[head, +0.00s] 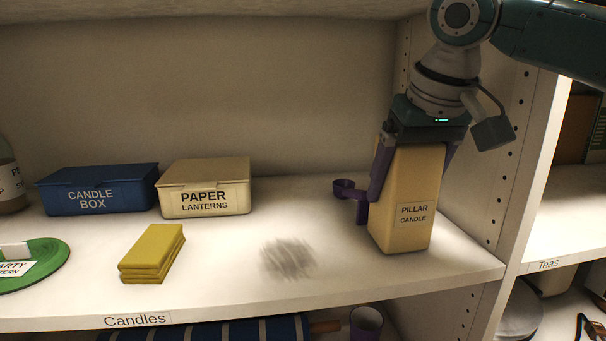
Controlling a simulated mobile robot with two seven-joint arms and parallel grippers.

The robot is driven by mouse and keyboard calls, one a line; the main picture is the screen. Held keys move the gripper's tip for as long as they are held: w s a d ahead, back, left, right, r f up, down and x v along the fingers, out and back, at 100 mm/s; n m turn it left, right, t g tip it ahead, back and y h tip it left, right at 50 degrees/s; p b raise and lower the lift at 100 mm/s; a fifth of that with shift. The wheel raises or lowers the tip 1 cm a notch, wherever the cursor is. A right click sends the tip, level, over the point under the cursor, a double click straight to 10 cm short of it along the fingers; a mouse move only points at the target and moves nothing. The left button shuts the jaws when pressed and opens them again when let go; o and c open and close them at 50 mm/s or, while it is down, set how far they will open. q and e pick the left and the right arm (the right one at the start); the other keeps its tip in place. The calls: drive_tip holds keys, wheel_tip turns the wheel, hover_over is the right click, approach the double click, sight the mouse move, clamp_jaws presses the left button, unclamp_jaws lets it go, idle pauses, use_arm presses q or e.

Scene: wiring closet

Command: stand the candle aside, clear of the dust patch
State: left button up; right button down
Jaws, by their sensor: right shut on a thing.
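The pillar candle (404,205) is a tall cream block with a "PILLAR CANDLE" label. It is upright at the right end of the shelf, and its base looks to be on or very close to the shelf surface. My right gripper (417,165) comes down from above and is shut on the candle's upper part, one finger on each side. The dust patch (287,259) is a grey smudge on the shelf to the left of the candle, with bare shelf between them. My left gripper is not in view.
A purple holder (349,189) stands just left of the candle, partly hidden by a finger. A folded yellow cloth (152,253), paper lanterns box (205,187), blue candle box (97,190) and green disc (33,263) are left. The shelf's side wall (478,165) is close on the right.

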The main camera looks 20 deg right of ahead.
unclamp_jaws()
drive_tip(key=shift+f, duration=0.15)
drive_tip(key=shift+r, duration=0.25)
drive_tip(key=s+a, duration=0.3)
drive_tip(key=s, duration=0.8)
drive_tip(key=s+a+f+n+y, duration=0.35)
drive_tip(key=s+a+f, duration=0.25)
drive_tip(key=a+f, duration=0.3)
drive_tip(key=s+f+n+h, duration=0.1)
drive_tip(key=s+f+h, duration=0.1)
drive_tip(key=s+f, duration=0.3)
drive_tip(key=s, duration=0.4)
drive_tip(key=shift+s+d+g, duration=0.3)
drive_tip(key=shift+s+d, duration=0.1)
